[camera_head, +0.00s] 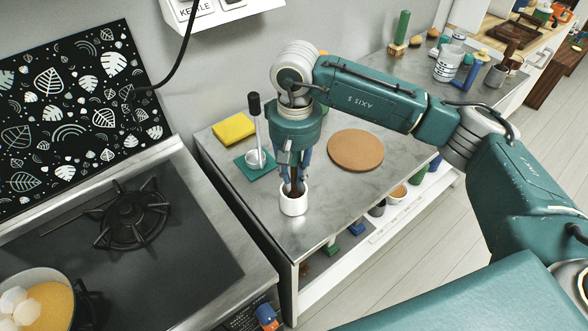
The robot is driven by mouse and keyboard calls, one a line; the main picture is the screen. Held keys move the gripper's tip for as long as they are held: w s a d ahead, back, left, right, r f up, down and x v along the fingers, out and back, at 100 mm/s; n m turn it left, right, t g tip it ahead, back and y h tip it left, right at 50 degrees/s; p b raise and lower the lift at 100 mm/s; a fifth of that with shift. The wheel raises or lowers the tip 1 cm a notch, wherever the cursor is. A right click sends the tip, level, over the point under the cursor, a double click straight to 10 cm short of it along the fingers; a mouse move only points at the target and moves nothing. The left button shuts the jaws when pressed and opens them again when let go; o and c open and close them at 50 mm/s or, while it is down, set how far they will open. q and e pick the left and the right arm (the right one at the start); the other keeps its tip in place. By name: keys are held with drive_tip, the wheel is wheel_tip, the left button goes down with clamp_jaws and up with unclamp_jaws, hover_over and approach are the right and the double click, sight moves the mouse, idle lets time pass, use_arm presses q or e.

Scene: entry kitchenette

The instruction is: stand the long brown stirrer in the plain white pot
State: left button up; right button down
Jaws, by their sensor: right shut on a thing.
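The plain white pot (293,205) stands upright near the front corner of the grey metal counter. My right gripper (294,178) points down directly over the pot and is shut on the long brown stirrer (294,187). Only a short dark brown piece of the stirrer shows between the fingers; the gripper hides the rest. The stirrer looks about upright, and its lower part shows at the pot's mouth. I cannot tell how deep it reaches or whether it touches the bottom. My left gripper is not in view.
A round cork mat (355,150) lies to the right. A stove (150,260) adjoins at left. Several items stand at the counter's far end.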

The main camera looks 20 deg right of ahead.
drive_tip(key=shift+f, duration=0.15)
drive_tip(key=c, duration=1.5)
unclamp_jaws()
drive_tip(key=shift+r, duration=0.35)
drive_tip(key=shift+w+r, duration=0.15)
drive_tip(key=shift+r, duration=0.15)
wheel_tip(320, 180, up, 11)
drive_tip(key=b, duration=0.3)
drive_tip(key=shift+r+b, duration=0.1)
drive_tip(key=shift+b, duration=0.2)
